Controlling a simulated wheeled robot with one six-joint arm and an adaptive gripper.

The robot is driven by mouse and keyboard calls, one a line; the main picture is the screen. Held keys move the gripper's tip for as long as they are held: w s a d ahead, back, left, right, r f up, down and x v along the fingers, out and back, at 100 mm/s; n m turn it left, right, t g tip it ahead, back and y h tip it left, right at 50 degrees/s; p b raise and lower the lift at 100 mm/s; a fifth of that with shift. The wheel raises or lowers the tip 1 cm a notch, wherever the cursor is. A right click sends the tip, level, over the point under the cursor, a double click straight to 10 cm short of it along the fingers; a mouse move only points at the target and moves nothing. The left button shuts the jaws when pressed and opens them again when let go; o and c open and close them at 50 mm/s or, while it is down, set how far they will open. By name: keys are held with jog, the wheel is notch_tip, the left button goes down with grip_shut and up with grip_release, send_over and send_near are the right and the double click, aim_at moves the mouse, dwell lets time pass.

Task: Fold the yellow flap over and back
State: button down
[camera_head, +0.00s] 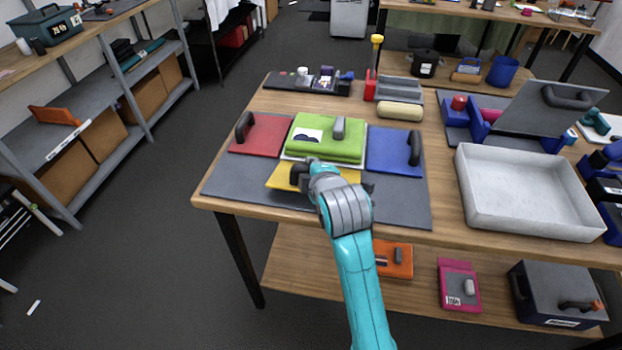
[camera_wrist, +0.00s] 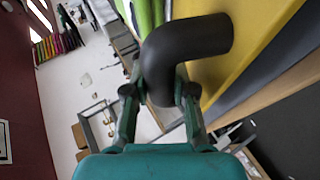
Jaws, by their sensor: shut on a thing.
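The yellow flap (camera_head: 280,178) lies on the grey mat (camera_head: 405,204), on the near side of the green pad (camera_head: 325,147). My arm hides much of it. In the wrist view the yellow flap (camera_wrist: 235,62) fills the upper right, with a thick black curved handle (camera_wrist: 188,48) on it. My gripper (camera_wrist: 160,92) is shut on the black handle, one finger on each side. In the head view my gripper (camera_head: 300,174) is over the flap's left part, and the handle is mostly hidden there.
A red flap (camera_head: 268,138) and a blue flap (camera_head: 390,150), each with a black handle, lie left and right of the green pad. A white tray (camera_head: 524,233) stands to the right. A rolled cream object (camera_head: 400,111) and a dark tool tray (camera_head: 290,87) lie behind.

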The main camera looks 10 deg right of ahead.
jog(key=shift+w+d+r+m+g, duration=0.15)
jog(key=shift+w+d+r+g, duration=0.05)
jog(key=shift+w+r+g, duration=0.35)
jog(key=shift+w+d+r+m+g, duration=0.15)
jog(key=shift+w+r+g, duration=0.3)
jog(key=shift+r, duration=0.15)
jog(key=shift+w+d+r, duration=0.15)
jog(key=shift+w+r, duration=0.2)
jog(key=shift+w, duration=0.15)
jog(key=w+d, duration=0.1)
jog(key=w, duration=0.1)
jog(key=w+d+r, duration=0.1)
jog(key=w, duration=0.2)
jog(key=w+d, duration=0.1)
jog(key=w, duration=0.2)
jog(key=shift+w+r, duration=0.2)
jog(key=shift+r, duration=0.2)
jog(key=shift+w+d+f+g, duration=0.25)
jog(key=shift+w+f+g, duration=0.2)
jog(key=shift+g, duration=0.25)
jog(key=c, duration=1.1)
grip_release()
jog(key=shift+c, duration=0.2)
jog(key=shift+w+f, duration=0.2)
jog(key=shift+c, duration=0.3)
jog(key=shift+r, duration=0.1)
